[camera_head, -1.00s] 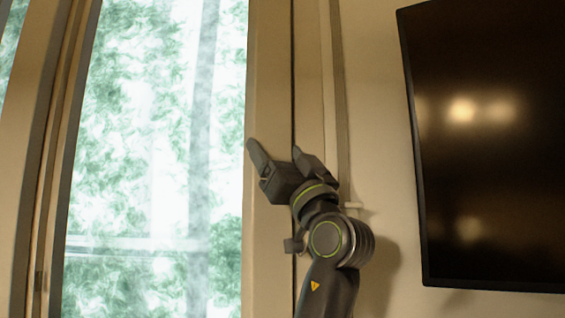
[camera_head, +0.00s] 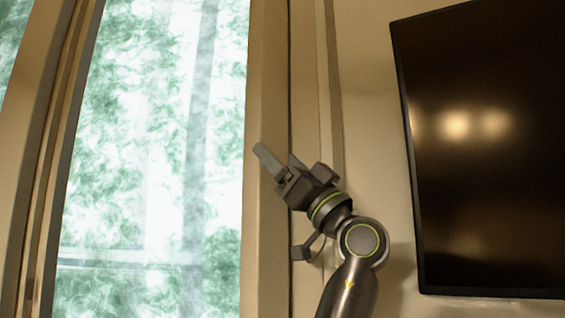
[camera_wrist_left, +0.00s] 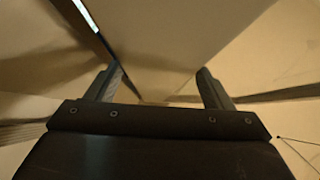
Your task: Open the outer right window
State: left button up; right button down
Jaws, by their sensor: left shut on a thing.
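The window (camera_head: 160,130) has a tall glass pane with blurred green and white behind it. Its beige right frame (camera_head: 265,240) runs upright, with a dark gap along its right side. My left gripper (camera_head: 279,153) is at this frame, one finger in front of the beige face and the other by the gap. In the left wrist view, the fingers (camera_wrist_left: 160,82) stand apart with a beige surface (camera_wrist_left: 155,35) between and beyond them. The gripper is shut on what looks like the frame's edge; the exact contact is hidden. No handle can be made out. My right gripper is not in view.
A dark wall screen (camera_head: 485,150) hangs to the right of my arm. Bare beige wall (camera_head: 365,110) lies between it and the window. Another upright frame member (camera_head: 35,140) stands at the left, with more glass beyond.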

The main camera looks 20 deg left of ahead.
aim_at(276, 101)
pick_arm(q)
jog(key=o, duration=1.4)
jog(key=shift+r, duration=0.1)
notch_tip(276, 101, up, 10)
jog(key=shift+f+b, duration=0.1)
jog(key=shift+b, duration=0.3)
jog(key=shift+c, duration=0.4)
